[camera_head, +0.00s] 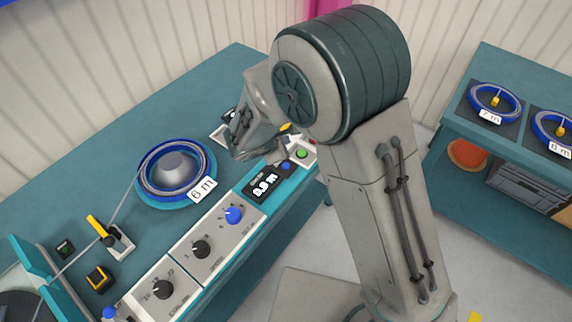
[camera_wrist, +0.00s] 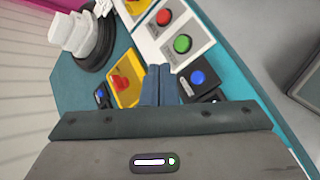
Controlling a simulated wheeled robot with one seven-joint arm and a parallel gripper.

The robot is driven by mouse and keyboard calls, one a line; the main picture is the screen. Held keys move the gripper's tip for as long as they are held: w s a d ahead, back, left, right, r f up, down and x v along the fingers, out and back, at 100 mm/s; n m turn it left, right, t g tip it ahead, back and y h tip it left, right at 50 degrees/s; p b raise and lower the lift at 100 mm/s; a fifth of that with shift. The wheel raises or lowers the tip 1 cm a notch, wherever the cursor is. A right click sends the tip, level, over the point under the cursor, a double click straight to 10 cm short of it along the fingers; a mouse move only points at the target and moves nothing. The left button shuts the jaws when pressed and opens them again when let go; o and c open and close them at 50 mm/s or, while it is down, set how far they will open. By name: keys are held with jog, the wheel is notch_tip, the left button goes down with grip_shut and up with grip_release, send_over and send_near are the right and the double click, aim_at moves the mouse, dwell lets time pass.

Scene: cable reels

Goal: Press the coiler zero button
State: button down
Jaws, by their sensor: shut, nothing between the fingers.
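A black display box (camera_head: 263,187) on the coiler's front panel shows a white reading in metres; its first digit is hard to read. A blue button (camera_head: 285,166) sits at the display's far end. In the wrist view the blue button (camera_wrist: 197,77) lies just right of my fingertips, on a black housing. My gripper (camera_head: 280,149) is shut and empty, above the panel near the display's far end. In the wrist view my gripper's fingertips (camera_wrist: 160,72) point between the blue button and a yellow plate. A gap to the button is visible in the picture; the height above it is unclear.
A green button (camera_wrist: 183,43) and a red button (camera_wrist: 164,17) stand beyond the blue one. A yellow plate with a red knob (camera_wrist: 121,84) lies left of the fingers. A blue reel (camera_head: 172,170) tagged 6 m and several dials (camera_head: 201,249) are nearby.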

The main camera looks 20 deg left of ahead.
jog(key=b, duration=0.5)
send_over(284, 169)
notch_tip(284, 169, down, 7)
jog(key=shift+f+b, duration=0.6)
jog(key=shift+f, duration=0.05)
jog(key=shift+f, duration=0.15)
dwell(1.2)
jog(key=shift+f+b, duration=0.25)
jog(key=shift+b, duration=0.45)
jog(key=shift+f+b, duration=0.4)
jog(key=shift+b, duration=0.15)
dwell(0.4)
jog(key=shift+r, duration=0.1)
jog(key=shift+r+p, duration=0.4)
jog(key=shift+r, duration=0.35)
